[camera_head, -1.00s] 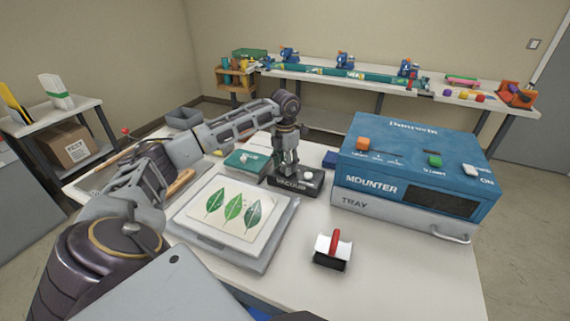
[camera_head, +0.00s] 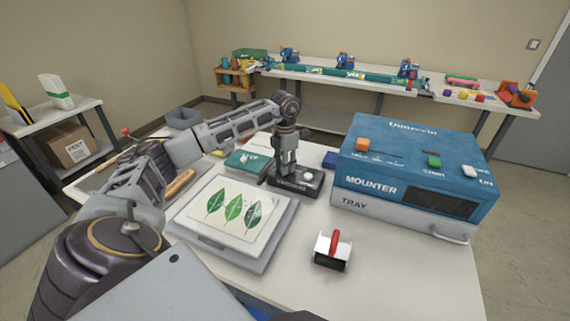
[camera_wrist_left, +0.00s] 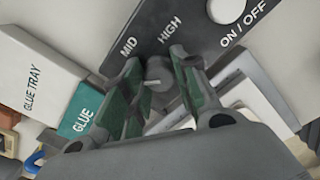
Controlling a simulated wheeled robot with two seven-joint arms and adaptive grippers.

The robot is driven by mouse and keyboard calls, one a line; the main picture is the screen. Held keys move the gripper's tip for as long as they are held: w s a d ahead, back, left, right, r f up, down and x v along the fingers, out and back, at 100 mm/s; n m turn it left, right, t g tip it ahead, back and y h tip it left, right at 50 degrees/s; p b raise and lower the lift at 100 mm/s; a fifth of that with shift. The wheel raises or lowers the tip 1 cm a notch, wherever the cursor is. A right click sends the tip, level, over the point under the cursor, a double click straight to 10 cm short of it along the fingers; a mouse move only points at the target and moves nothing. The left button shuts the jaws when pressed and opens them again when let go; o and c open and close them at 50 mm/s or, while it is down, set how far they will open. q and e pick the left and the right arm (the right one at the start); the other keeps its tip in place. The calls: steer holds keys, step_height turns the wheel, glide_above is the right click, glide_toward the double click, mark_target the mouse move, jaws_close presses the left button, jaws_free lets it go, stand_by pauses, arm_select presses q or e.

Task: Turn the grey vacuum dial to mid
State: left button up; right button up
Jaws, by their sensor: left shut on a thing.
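The dark vacuum control box (camera_head: 313,189) lies on the table between the leaf sheet and the blue mounter. My left gripper (camera_head: 288,176) points straight down onto its left part. In the left wrist view, the grey vacuum dial (camera_wrist_left: 158,72) sits between the two green-padded fingers of this gripper (camera_wrist_left: 157,64), which are shut on it. The labels MID, HIGH and ON / OFF show on the box panel (camera_wrist_left: 205,45). Part of the dial is hidden by the fingers, and I cannot tell where it points. My right gripper is in neither view.
The blue mounter (camera_head: 410,150) with its grey tray stands right of the box. A leaf sheet (camera_head: 230,212) on a grey board lies in front. A teal glue box (camera_head: 243,163) is close behind-left. A red-handled tool (camera_head: 333,250) stands front right, with clear table around it.

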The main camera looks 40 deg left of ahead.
arm_select(q)
steer(key=shift+r+m, duration=0.1)
steer(key=shift+m, duration=0.7)
steer(key=m, duration=0.3)
steer(key=shift+p, duration=0.4)
steer(key=m, duration=0.3)
steer(key=shift+m, duration=0.9)
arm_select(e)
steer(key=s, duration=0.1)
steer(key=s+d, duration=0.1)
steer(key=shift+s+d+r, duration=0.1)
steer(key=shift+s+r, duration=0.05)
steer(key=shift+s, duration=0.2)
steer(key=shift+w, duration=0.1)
